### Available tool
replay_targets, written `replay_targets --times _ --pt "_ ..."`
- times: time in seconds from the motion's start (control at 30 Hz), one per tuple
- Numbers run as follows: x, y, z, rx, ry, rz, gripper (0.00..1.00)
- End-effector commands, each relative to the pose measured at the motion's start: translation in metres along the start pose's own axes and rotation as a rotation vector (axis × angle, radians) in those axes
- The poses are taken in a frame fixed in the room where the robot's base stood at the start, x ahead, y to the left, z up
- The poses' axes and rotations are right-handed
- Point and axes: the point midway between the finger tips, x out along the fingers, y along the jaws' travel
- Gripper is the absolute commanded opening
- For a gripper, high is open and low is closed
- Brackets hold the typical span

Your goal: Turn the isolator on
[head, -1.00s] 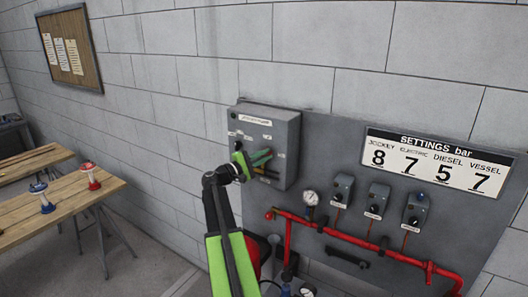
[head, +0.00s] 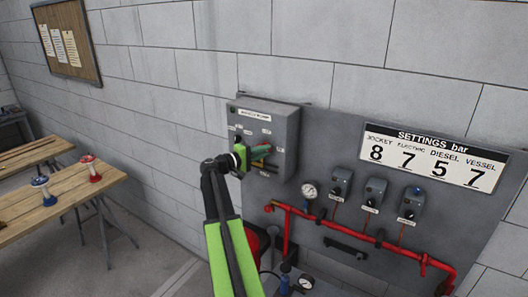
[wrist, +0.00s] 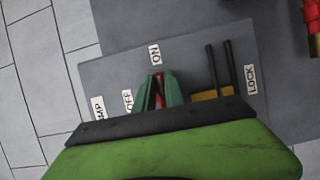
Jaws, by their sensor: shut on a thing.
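The isolator is a grey box (head: 284,136) on the wall panel, with small white labels on its front. In the wrist view its face shows an ON label (wrist: 155,53), an OFF label (wrist: 128,100) and a LOCK label (wrist: 250,78). My gripper (head: 264,149) is at the box front. In the wrist view my green fingers (wrist: 158,86) are shut on a red handle (wrist: 160,84), which lies just below the ON label. Much of the handle is hidden between the fingers.
Two dark rods with yellow bases (wrist: 220,72) stand just right of my fingers. Right of the box are a gauge (head: 309,191), several small grey switch boxes (head: 375,190) and a red pipe (head: 345,231). A wooden table (head: 72,190) stands at left.

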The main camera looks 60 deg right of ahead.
Motion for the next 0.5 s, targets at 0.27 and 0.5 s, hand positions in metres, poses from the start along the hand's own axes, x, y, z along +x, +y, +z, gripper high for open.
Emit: replay_targets --times 0.27,0.5 --pt "-0.0002 0.0039 -0.0058 -0.003 0.015 0.011 0.23" --pt "-0.0004 0.0025 -0.0044 -0.003 0.012 0.008 0.35"
